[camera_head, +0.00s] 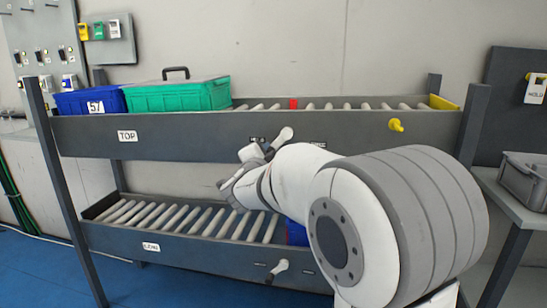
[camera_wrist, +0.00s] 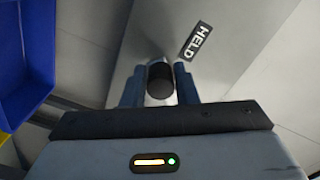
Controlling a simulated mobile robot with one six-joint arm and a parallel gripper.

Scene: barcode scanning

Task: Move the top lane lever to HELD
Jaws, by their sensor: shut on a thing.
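The top lane lever (camera_head: 283,136) is a pale lever on the front rail of the top lane. It slants, with its lower left end at my gripper. The HELD label (camera_wrist: 197,41) is close beside the lever in the wrist view, and a small label (camera_head: 257,139) shows left of the lever in the head view. My gripper (camera_wrist: 160,86) is shut on the lever's dark round knob (camera_wrist: 160,76), with one finger on each side. In the head view my arm partly hides the rail and the label right of the lever.
The top lane holds a blue crate (camera_head: 90,101) and a green case (camera_head: 178,95) at left. The lower lane has its own lever (camera_head: 278,268). A yellow knob (camera_head: 396,125) sticks out at the top rail's right. A grey bin (camera_head: 524,178) stands on the side table.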

